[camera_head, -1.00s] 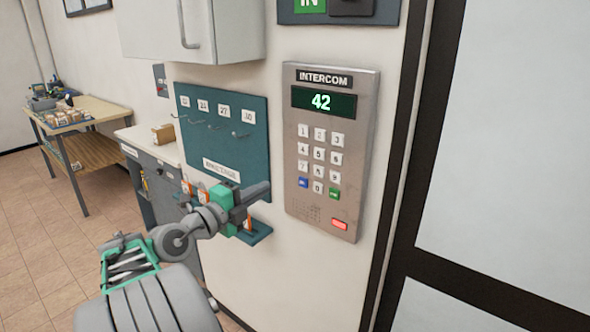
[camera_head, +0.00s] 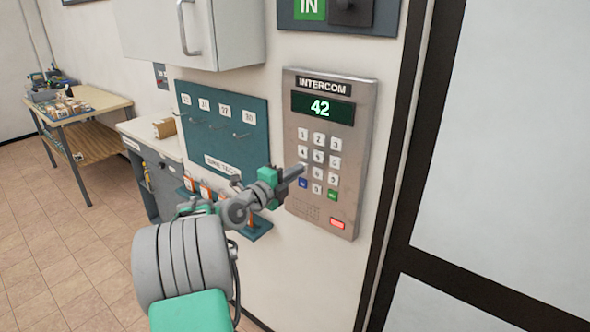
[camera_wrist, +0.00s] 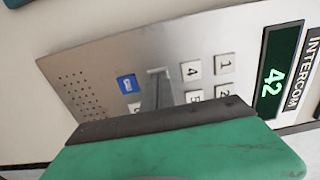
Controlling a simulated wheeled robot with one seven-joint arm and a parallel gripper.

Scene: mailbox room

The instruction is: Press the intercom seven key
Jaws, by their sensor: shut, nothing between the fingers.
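The intercom panel (camera_head: 345,90) is a grey metal plate on the wall, with a display (camera_head: 322,107) reading 42 in green. Its white number keys stand in rows above a blue key (camera_head: 303,183) and a green key (camera_head: 332,195). My gripper (camera_head: 301,169) is shut and empty, its tip at the left column, over the seven key's place. In the wrist view the fingertips (camera_wrist: 157,82) cover most of the seven key (camera_wrist: 157,71); only its pale edge shows, between the four key (camera_wrist: 192,69) and the blue key. I cannot tell whether the tip touches it.
A teal key-hook board (camera_head: 200,125) hangs left of the intercom, with a small ledge (camera_head: 256,230) below it. A grey cabinet (camera_head: 230,35) is above. A dark-framed door (camera_head: 500,130) stands at right. A table (camera_head: 100,102) is far left.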

